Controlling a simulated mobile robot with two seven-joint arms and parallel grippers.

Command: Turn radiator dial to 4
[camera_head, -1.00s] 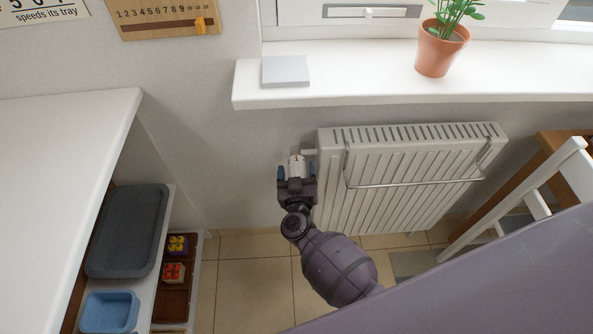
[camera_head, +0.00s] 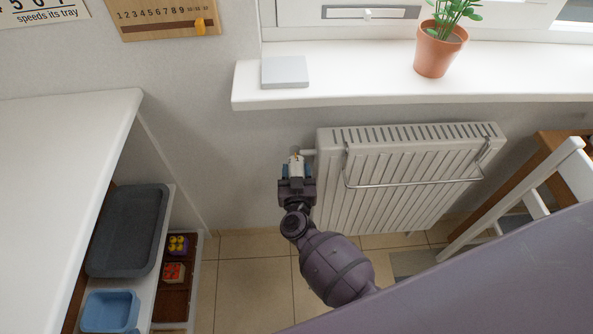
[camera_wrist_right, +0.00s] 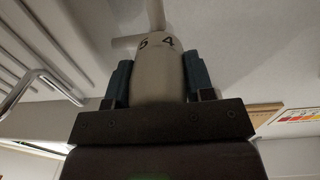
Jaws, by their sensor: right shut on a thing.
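The radiator dial (camera_head: 296,165) is a pale knob at the upper left end of the white radiator (camera_head: 405,190), below the windowsill. My right gripper (camera_head: 297,171) is shut on the dial, with one blue-tipped finger on each side. In the right wrist view the dial (camera_wrist_right: 157,70) stands between the two fingers. The digits 5 and 4 show near its far end, the 5 left of the middle and the 4 a little right of it. A pointer mark cannot be made out. My left gripper is not in view.
A metal rail (camera_head: 415,183) runs across the radiator's front. The windowsill (camera_head: 360,75) juts out above, with a potted plant (camera_head: 437,52) and a grey square (camera_head: 285,72). Shelves with a grey tray (camera_head: 127,230) and a blue bin (camera_head: 109,311) are at left. Tiled floor lies between.

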